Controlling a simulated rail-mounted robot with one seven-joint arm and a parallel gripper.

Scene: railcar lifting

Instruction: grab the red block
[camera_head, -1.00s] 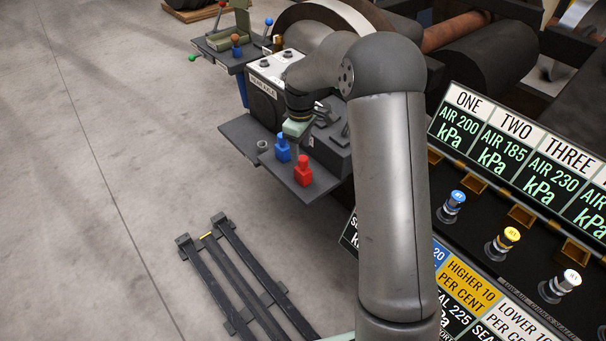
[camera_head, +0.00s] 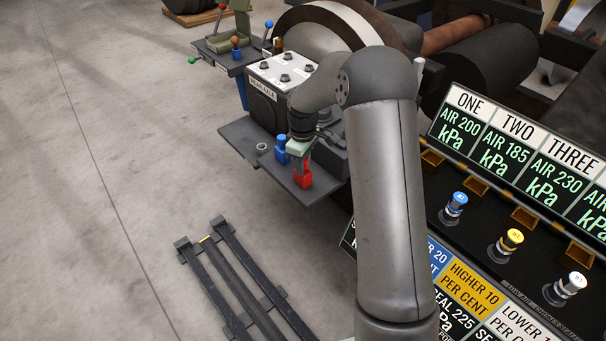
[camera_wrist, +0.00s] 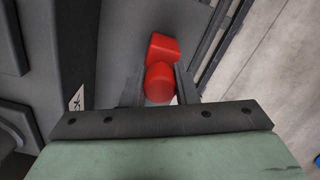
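The red block (camera_head: 303,180) stands on the dark shelf (camera_head: 240,131) near its front right corner. It has a wider base and a rounded red knob on top. My gripper (camera_head: 303,167) points down over it. In the wrist view the knob (camera_wrist: 159,84) sits between the two fingers of my gripper (camera_wrist: 160,88), with the wider base beyond them. The fingers look open, one on each side; whether either touches the knob is hard to tell.
A blue block (camera_head: 281,150) stands close by on the same shelf, left of my gripper. A small grey ring (camera_head: 262,147) lies farther left. A grey box with a white top (camera_head: 283,72) rises behind. Open floor lies to the left.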

